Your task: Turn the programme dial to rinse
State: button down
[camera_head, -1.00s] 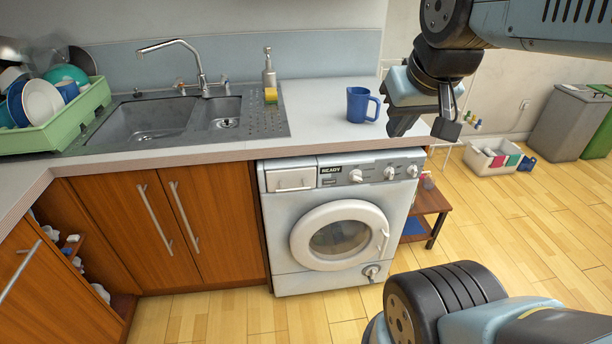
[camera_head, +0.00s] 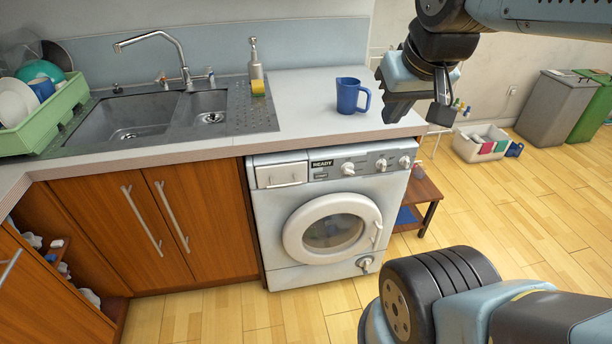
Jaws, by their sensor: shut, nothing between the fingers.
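The white washing machine (camera_head: 280,215) stands under the counter, its round door shut. Its control panel has a display reading READY (camera_head: 321,163) and three white knobs: a left knob (camera_head: 348,169), a middle knob (camera_head: 381,164) and a right knob (camera_head: 405,161). I cannot tell which is the programme dial, and the markings around them are too small to read. My gripper (camera_head: 412,112) is shut and empty. It appears above and to the right of the panel, near the counter's right end, apart from the knobs.
A blue jug (camera_head: 351,96) stands on the counter (camera_head: 300,115), left of my gripper. A low wooden table (camera_head: 425,190) stands right of the machine. The floor in front is clear.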

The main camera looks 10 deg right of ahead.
aim_at(347, 168)
jog(key=z, duration=0.1)
jog(key=k, duration=1)
jog(key=z, duration=1.05)
jog(key=i, duration=0.4)
jog(key=u, duration=0.1)
